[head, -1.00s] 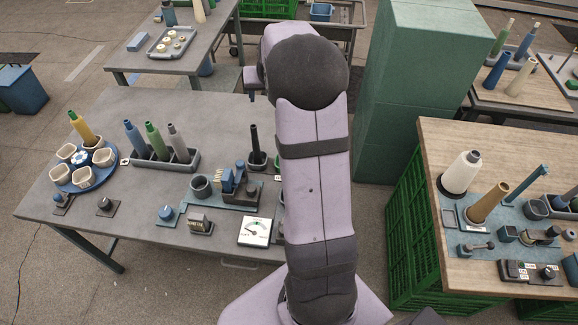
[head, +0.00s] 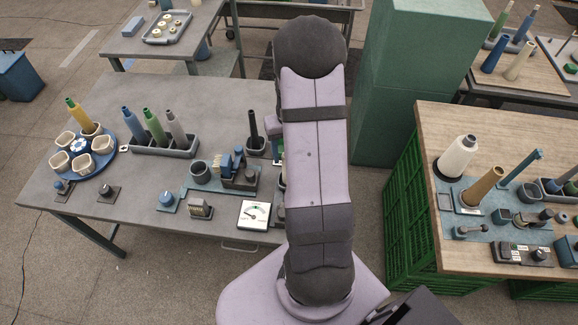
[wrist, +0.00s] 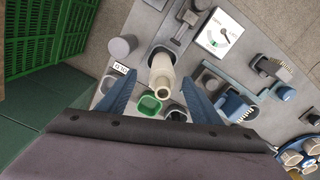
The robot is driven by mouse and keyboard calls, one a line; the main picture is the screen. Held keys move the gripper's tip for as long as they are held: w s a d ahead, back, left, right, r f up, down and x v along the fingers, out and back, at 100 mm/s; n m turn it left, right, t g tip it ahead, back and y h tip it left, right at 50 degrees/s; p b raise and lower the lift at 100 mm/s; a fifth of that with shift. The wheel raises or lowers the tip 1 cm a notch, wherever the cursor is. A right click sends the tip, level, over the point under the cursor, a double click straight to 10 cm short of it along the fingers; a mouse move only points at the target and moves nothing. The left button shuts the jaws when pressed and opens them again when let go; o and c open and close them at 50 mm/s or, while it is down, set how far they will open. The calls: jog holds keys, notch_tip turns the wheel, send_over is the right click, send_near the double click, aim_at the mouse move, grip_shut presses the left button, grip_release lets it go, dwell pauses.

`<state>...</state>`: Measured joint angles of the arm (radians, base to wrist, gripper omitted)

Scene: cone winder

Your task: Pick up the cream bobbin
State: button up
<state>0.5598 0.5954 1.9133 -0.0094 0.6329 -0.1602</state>
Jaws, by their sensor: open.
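A cream bobbin (wrist: 162,80) shows in the wrist view, between the two blue fingers of my gripper (wrist: 158,78). The fingers are spread apart with a visible gap on each side of it, and it does not look gripped. A green square cup (wrist: 150,104) lies just below it in the picture, close to the dark edge of my gripper. In the head view my own arm hides the gripper and this bobbin. Another cream cone (head: 459,157) stands upright on the wooden table at the right.
A white dial gauge (wrist: 218,36) and a blue brush-like fixture (wrist: 234,105) lie right of the fingers. A grey round knob (wrist: 122,46) is at the left. In the head view a tray of upright bobbins (head: 163,148) and a blue carousel (head: 104,162) stand on the grey table.

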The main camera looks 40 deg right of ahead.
jog(key=shift+a+f+p, duration=0.15)
jog(key=shift+f+p, duration=0.5)
jog(key=shift+p, duration=0.05)
jog(key=shift+f+p, duration=0.75)
jog(key=shift+f, duration=1.2)
jog(key=c, duration=1.1)
